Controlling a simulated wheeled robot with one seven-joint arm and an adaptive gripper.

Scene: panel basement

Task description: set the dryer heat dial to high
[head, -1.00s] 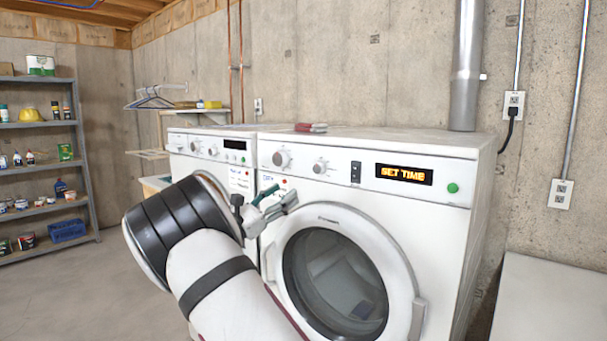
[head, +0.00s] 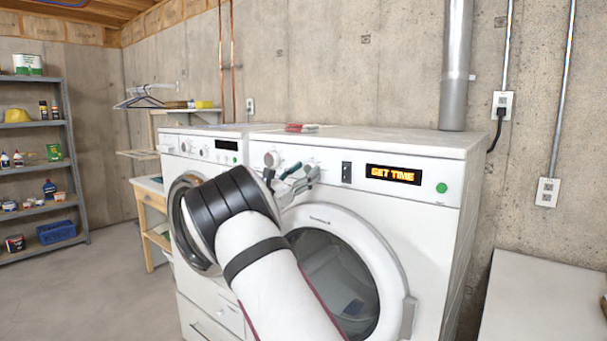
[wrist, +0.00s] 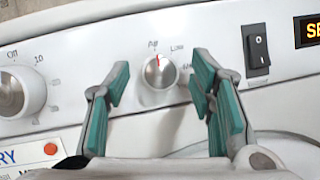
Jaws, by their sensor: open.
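The white dryer (head: 440,165) stands against the wall. Its heat dial (wrist: 159,72) is the smaller silver knob in the wrist view. Its red pointer points up, close to the "Air" label; "Low" is just right of it, and a further label is partly hidden by a finger. My gripper (wrist: 160,76) is open and empty, its green-padded fingers on either side of the dial in the picture; I cannot tell whether they touch it. In the head view my gripper (head: 297,181) is in front of the panel and largely covers the dial.
The larger timer dial (wrist: 20,93) is left of the heat dial. A black rocker switch (wrist: 257,46) is close to the right finger. The display (head: 393,174) reads "SET TIME", with a green button (head: 441,188) beside it. The round door (head: 345,270) bulges below.

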